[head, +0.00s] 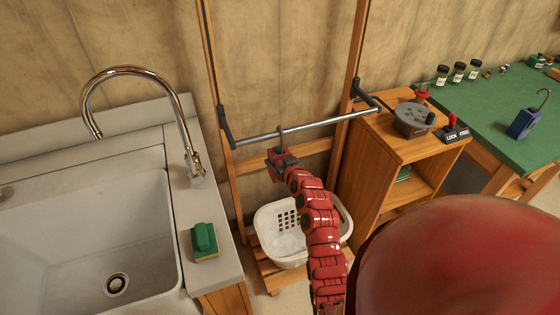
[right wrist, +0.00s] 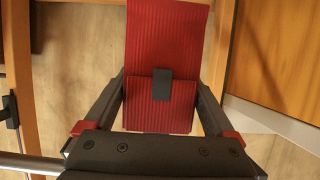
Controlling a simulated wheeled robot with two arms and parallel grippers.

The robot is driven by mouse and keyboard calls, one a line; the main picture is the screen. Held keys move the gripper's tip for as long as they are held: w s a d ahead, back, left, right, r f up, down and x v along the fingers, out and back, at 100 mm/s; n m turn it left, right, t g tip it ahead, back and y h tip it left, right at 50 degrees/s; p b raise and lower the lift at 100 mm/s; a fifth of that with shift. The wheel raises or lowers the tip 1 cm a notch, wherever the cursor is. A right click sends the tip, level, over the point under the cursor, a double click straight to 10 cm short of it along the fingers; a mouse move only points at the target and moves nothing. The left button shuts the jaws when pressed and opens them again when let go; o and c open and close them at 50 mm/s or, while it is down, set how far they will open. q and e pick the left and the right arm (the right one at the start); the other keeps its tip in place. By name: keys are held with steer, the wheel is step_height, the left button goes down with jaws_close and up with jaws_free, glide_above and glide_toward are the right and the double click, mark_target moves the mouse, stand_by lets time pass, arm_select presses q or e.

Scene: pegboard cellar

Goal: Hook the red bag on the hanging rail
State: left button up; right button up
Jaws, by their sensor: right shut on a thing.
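The red bag (right wrist: 168,45) shows in the right wrist view as a ribbed red body with a black buckle, between my two fingers. My right gripper (head: 281,154) is shut on it, just below the hanging rail (head: 320,126) in the head view. A thin grey hook (head: 281,129) rises above my right gripper and crosses the rail's line near its left part. I cannot tell whether the hook's tip is over the rail or in front of it. In the head view my gripper hides most of the bag. My left gripper is out of view.
A white basket (head: 268,222) stands below the rail. A sink (head: 85,235) with a tall tap (head: 178,105) is on the left. A wooden cabinet (head: 400,145) stands right of the rail. A blue hooked item (head: 523,124) stands on the green table (head: 487,105).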

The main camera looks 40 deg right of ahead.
steer(key=o, duration=1.3)
steer(key=shift+c, duration=0.2)
steer(key=b+v, duration=0.2)
steer(key=v, duration=1.5)
steer(key=shift+s, duration=0.25)
